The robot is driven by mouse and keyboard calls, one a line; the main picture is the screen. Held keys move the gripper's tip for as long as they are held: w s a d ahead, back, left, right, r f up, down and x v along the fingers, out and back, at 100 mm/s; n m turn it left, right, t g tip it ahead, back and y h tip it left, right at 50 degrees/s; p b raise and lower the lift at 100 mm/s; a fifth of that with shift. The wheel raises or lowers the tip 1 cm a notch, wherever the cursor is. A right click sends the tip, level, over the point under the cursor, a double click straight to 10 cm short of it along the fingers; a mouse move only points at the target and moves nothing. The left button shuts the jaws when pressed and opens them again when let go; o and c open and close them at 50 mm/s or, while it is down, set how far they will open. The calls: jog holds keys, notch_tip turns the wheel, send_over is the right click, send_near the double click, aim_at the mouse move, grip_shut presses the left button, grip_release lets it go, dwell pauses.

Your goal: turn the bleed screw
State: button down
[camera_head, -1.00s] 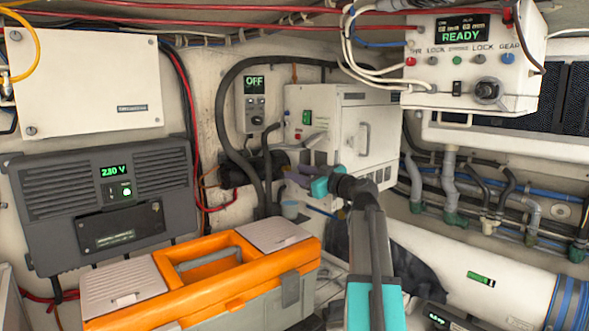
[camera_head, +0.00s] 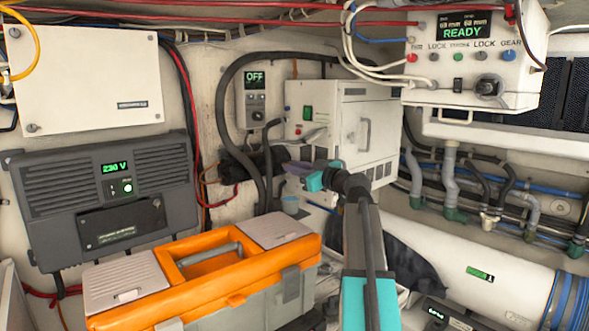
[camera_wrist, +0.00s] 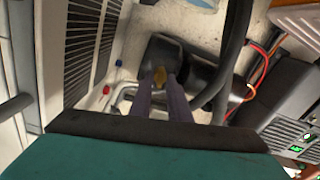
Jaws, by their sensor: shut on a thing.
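The bleed screw (camera_wrist: 160,75) is a small brass-yellow piece on a black housing (camera_wrist: 192,62), seen between my fingertips in the wrist view. My gripper (camera_wrist: 159,84) has two purple-grey fingers, one on each side of the screw, and is shut on it. In the head view, my gripper (camera_head: 288,168) reaches left to the black housing (camera_head: 238,167) low on the back wall, beside the white cabinet. The screw is too small and too covered to make out there, and its turn angle cannot be read.
A thick black hose (camera_head: 224,110) loops around the housing. The white cabinet (camera_head: 345,130) stands right of it. An orange toolbox (camera_head: 200,290) fills the front left, below a grey inverter (camera_head: 60,200). A control box (camera_head: 470,75) hangs at upper right.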

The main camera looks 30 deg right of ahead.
jog(key=shift+f+m+b, duration=0.1)
jog(key=shift+m+b, duration=0.2)
jog(key=shift+b, duration=0.1)
jog(key=shift+m+b, duration=1.05)
jog(key=shift+m, duration=0.05)
jog(key=c, duration=1.7)
grip_release()
jog(key=shift+o, duration=0.2)
jog(key=shift+s, duration=0.1)
jog(key=s+d+b, duration=0.2)
jog(key=s+b, duration=0.1)
jog(key=s, duration=1)
jog(key=shift+s+b, duration=0.3)
jog(key=shift+b, duration=0.1)
